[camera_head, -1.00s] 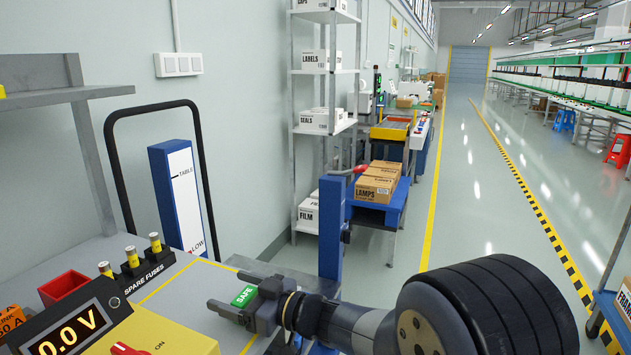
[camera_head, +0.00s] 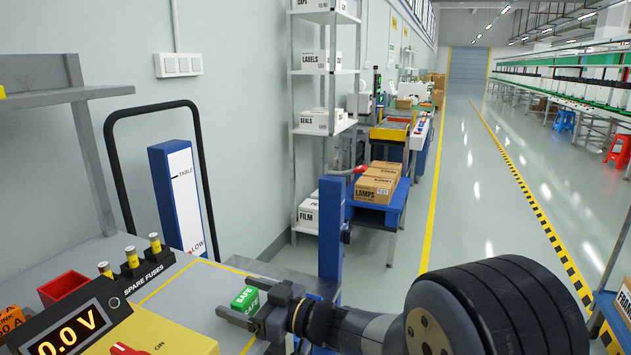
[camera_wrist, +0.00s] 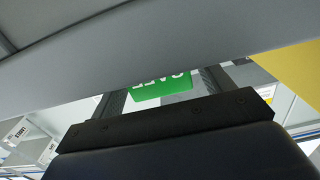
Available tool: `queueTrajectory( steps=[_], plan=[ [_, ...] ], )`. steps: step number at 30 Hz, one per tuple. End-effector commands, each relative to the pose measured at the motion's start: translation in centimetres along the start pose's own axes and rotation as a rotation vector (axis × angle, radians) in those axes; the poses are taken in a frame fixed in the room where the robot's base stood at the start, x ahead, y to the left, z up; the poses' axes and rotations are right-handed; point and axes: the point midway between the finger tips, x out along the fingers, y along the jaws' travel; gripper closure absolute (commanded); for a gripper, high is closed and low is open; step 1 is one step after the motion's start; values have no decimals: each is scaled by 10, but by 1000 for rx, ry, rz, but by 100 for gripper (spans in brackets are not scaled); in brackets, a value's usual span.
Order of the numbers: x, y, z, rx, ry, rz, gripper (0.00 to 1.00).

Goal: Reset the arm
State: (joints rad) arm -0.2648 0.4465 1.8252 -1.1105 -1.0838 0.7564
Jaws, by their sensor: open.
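My gripper (camera_head: 236,298) is open, low in the head view beside the right end of the grey workbench (camera_head: 190,290). A green block marked SAFE (camera_head: 246,299) shows between its two fingers. In the wrist view the fingers of my gripper (camera_wrist: 161,88) stand apart on either side of the green block (camera_wrist: 160,88), with its lettering upside down. A grey band crosses in front and hides the fingertips and part of the block. I cannot tell whether the fingers touch it. My arm reaches in from the lower right.
On the bench are a yellow meter box reading 0.0 V (camera_head: 75,330), a red bin (camera_head: 66,287) and several spare fuses (camera_head: 132,258). A blue post (camera_head: 332,228) and a blue stand with cartons (camera_head: 377,184) are behind the gripper. The aisle floor (camera_head: 480,200) is clear.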

Motion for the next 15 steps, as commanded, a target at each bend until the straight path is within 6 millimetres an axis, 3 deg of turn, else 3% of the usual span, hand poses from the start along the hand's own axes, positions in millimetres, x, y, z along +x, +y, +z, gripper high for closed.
queueTrajectory(
  steps=[6,15],
  plan=[
    [-45,1,-5,-2,1,5,24],
    [-93,1,-4,-2,2,4,24]
  ],
)
